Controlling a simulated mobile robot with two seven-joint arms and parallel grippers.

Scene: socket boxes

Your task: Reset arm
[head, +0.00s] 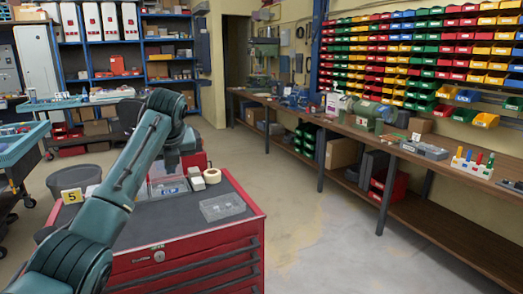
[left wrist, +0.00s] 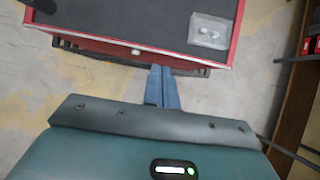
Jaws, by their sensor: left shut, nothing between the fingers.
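My left arm (head: 128,160) rises from the lower left of the head view, bends at a high point, and has a dark part hanging over the back of the red tool cart (head: 185,262). I cannot make out its fingertips clearly there. In the left wrist view my left gripper (left wrist: 162,88) shows as two blue-grey fingers pressed together, with nothing between them. They appear in front of the cart's edge (left wrist: 135,50); the distance is hard to judge. My right gripper is in neither view.
A clear box (head: 222,207) lies on the cart top, with a tape roll (head: 212,176) behind it. A dark bin (head: 73,180) with a yellow "5" tag (head: 72,196) stands left. A long workbench (head: 440,164) lines the right wall. Floor between cart and bench is clear.

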